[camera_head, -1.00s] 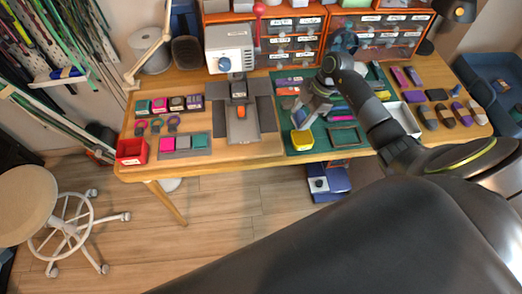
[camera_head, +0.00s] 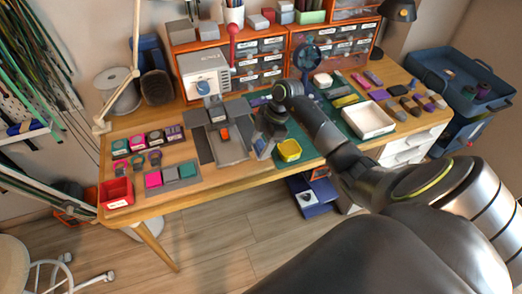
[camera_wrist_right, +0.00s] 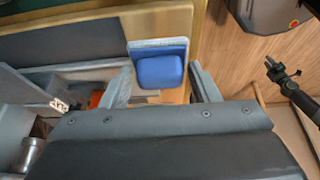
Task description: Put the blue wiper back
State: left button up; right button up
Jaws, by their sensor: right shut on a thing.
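The blue wiper (camera_wrist_right: 158,72) shows in the right wrist view as a rounded blue block on a flat, paler backing. It is between the two fingers of my right gripper (camera_wrist_right: 160,80), which is shut on it. In the head view my right gripper (camera_head: 265,147) is over the front part of the table, between the grey press base (camera_head: 230,151) and the yellow tray (camera_head: 289,150). I cannot make out the wiper in the head view; the gripper and arm hide it. My left gripper is not in view.
The wooden table (camera_head: 225,187) has a green mat (camera_head: 312,150) right of the gripper and a white tray (camera_head: 370,119) beyond. Drawer cabinets (camera_head: 333,52) line the back.

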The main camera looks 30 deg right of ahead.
aim_at(261, 150)
notch_tip(261, 150, down, 3)
jog(key=shift+f, duration=0.15)
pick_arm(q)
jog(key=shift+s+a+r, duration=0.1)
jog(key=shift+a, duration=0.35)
pick_arm(e)
jog(key=shift+f, duration=0.15)
jog(key=o, duration=1)
jog(key=shift+c, duration=0.2)
jog(key=shift+r, duration=0.2)
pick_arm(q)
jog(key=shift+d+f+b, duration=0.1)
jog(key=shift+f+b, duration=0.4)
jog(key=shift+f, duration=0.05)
pick_arm(e)
jog(key=v, duration=1.2)
